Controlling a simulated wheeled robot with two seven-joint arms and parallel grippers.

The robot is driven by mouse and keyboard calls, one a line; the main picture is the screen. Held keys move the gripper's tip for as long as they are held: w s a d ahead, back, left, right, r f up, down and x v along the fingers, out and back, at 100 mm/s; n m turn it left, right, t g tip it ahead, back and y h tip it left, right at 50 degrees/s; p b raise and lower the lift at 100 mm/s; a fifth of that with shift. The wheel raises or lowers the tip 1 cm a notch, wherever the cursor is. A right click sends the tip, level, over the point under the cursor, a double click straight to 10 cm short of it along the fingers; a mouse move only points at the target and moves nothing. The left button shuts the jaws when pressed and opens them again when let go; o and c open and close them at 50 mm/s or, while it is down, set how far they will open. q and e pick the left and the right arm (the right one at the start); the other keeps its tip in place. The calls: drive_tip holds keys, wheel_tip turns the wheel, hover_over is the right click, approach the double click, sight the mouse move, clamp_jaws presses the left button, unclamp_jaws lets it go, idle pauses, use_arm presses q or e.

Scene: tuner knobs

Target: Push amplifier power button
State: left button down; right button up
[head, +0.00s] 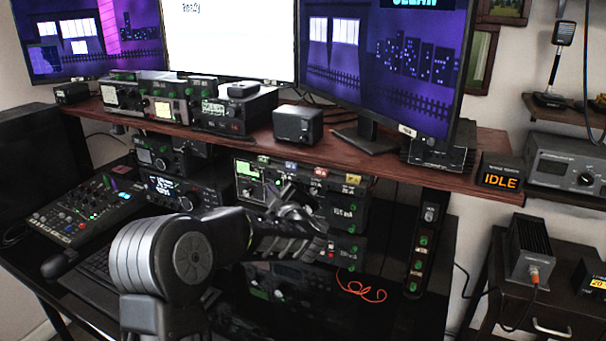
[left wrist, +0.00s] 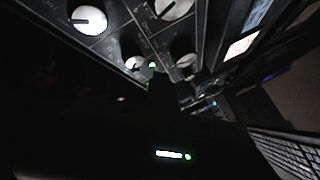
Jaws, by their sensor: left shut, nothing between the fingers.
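A wide dark rack unit (head: 348,212) with a green-lit meter, coloured labels and a lit readout stands under the shelf in the middle; it may be the amplifier. My left gripper (head: 318,226) is shut and empty, in front of this unit's lower part and hiding some of it. In the left wrist view the dark fingers (left wrist: 167,92) point at a panel with white-faced knobs (left wrist: 90,19). A small green light (left wrist: 153,65) shows close by their tips. I cannot make out the power button, or whether the fingers touch the panel. My right gripper is not in view.
A wooden shelf (head: 400,160) with radios and monitors overhangs the units. A mixer (head: 75,210) and a keyboard (head: 100,268) lie at the left. A red cable (head: 362,291) lies on the glossy desk. A strip of green-lit switches (head: 421,255) stands at the right.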

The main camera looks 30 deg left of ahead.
use_arm(q)
drive_tip(key=shift+w, duration=0.1)
idle(0.4)
drive_tip(key=shift+w, duration=0.3)
drive_tip(key=shift+w, duration=0.15)
idle(0.4)
drive_tip(key=shift+s, duration=0.55)
drive_tip(key=shift+s, duration=0.15)
drive_tip(key=shift+s+d+b, duration=0.2)
drive_tip(key=shift+s+b, duration=0.25)
drive_tip(key=shift+s, duration=1)
drive_tip(key=shift+s+d+b, duration=0.15)
drive_tip(key=shift+s+b, duration=0.3)
drive_tip(key=shift+s, duration=0.95)
